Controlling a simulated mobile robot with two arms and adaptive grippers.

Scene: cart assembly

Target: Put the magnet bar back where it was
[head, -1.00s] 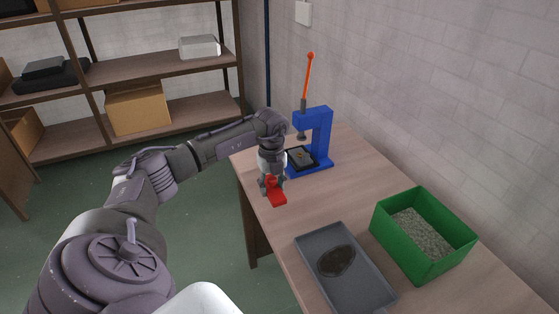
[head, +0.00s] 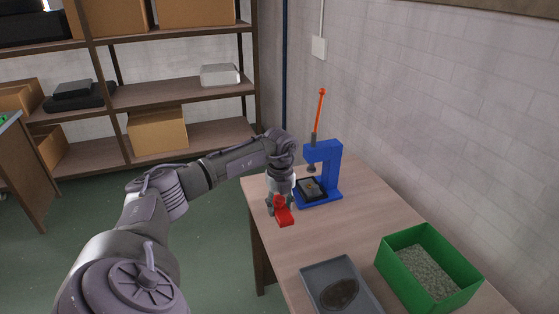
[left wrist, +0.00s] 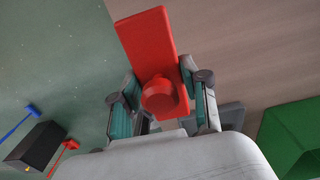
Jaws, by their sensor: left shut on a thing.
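The magnet bar (head: 285,217) is a flat red bar with a round red knob. It also shows large in the left wrist view (left wrist: 148,40), with its knob (left wrist: 160,97) towards the camera. My left gripper (head: 279,204) is shut on the bar, with one finger on each side near the knob. It holds the bar at the table's left edge, in front of and left of the blue press. I cannot tell whether the bar touches the table (head: 310,240). My right gripper is not in view.
A grey tray (head: 312,291) with a dark patch and a green bin (head: 395,272) of grey grains stand nearer. Shelves (head: 180,90) are at the back left.

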